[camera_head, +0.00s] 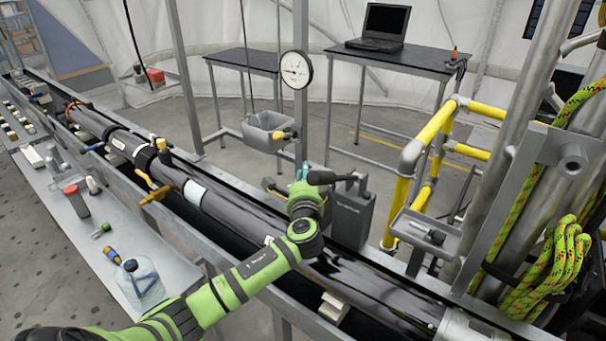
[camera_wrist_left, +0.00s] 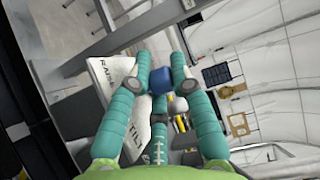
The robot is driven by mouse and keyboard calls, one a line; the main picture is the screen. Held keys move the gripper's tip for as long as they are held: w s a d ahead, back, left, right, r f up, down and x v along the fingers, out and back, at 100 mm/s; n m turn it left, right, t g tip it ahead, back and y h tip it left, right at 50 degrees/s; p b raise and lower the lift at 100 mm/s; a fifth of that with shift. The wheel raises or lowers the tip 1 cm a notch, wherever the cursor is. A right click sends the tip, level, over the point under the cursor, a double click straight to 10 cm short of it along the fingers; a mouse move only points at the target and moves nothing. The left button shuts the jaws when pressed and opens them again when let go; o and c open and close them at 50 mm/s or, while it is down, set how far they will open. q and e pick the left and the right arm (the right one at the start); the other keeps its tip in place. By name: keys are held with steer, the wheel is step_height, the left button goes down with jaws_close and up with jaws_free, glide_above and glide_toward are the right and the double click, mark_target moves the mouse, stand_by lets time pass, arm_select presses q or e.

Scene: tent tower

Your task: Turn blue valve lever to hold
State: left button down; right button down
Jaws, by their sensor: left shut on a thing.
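My left gripper (camera_head: 303,187) reaches over the dark pipe to the grey control box (camera_head: 351,212) beyond it. In the left wrist view, its teal fingers (camera_wrist_left: 160,72) close around a blue knob (camera_wrist_left: 160,82), which appears to be the end of the blue valve lever. The fingers are shut on it. A white label plate (camera_wrist_left: 112,95) with dark lettering, partly readable as "RAISE" and "TILT", lies behind the fingers. The lever's shaft and its exact position are hidden. In the head view the fingers hide the blue knob. My right gripper is not in view.
A black handle (camera_head: 322,177) sticks out beside the gripper. A round gauge (camera_head: 295,69) on a post and a grey bin (camera_head: 268,131) stand behind. Yellow railings (camera_head: 411,158) and coiled rope (camera_head: 553,262) are on the right. A bench (camera_head: 95,235) runs along the left.

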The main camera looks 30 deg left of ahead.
arm_select(q)
steer(key=shift+d+n+g+y+b, duration=0.45)
steer(key=shift+n+g+y, duration=0.3)
steer(key=shift+y, duration=0.25)
steer(key=shift+r, duration=0.1)
steer(key=c, duration=1.4)
jaws_free()
steer(key=shift+s+d, duration=0.3)
steer(key=shift+s, duration=0.1)
steer(key=v, duration=1.1)
